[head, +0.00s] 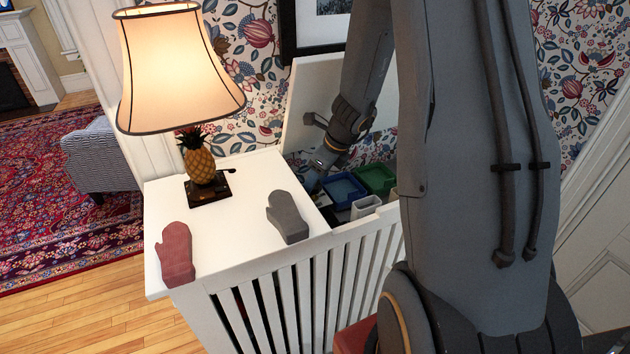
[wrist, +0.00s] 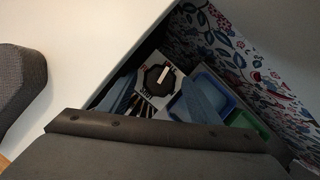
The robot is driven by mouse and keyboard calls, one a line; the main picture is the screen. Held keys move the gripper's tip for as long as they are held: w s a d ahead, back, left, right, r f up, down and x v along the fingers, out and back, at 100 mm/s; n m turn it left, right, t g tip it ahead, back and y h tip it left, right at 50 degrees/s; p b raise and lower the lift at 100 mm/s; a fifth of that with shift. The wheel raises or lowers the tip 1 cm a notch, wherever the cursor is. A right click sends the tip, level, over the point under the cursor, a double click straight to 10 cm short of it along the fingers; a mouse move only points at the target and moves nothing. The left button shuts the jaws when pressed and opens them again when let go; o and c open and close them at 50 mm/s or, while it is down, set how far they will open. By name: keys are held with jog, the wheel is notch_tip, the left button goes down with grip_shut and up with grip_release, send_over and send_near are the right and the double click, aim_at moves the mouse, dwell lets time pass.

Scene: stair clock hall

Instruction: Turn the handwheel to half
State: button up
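The handwheel (wrist: 152,82) is a dark, many-sided knob with a white pointer mark tilted toward the upper right. It sits on a pale plate with printed marks inside the white cabinet, between my fingers as seen in the wrist view. The lettering is too small to read surely. My gripper (wrist: 160,100) has its two blue-grey fingers apart, with no visible contact on the wheel. In the head view my gripper (head: 317,180) reaches down into the open cabinet. There the handwheel is hidden.
A blue tray (head: 343,190) and a green tray (head: 376,178) lie in the cabinet to the right. The raised white lid (head: 305,95) stands behind. On the white top (head: 240,210) are a lit lamp (head: 180,70), a red mitt (head: 175,255) and a grey mitt (head: 288,217).

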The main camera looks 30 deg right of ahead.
jog(key=c, duration=0.9)
jog(key=shift+a+m+t+h, duration=0.1)
jog(key=shift+m+t+h, duration=0.2)
jog(key=shift+m, duration=0.8)
jog(key=o, duration=1)
jog(key=p+v, duration=0.1)
jog(key=v, duration=0.7)
jog(key=shift+w+p, duration=0.1)
jog(key=shift+p, duration=0.3)
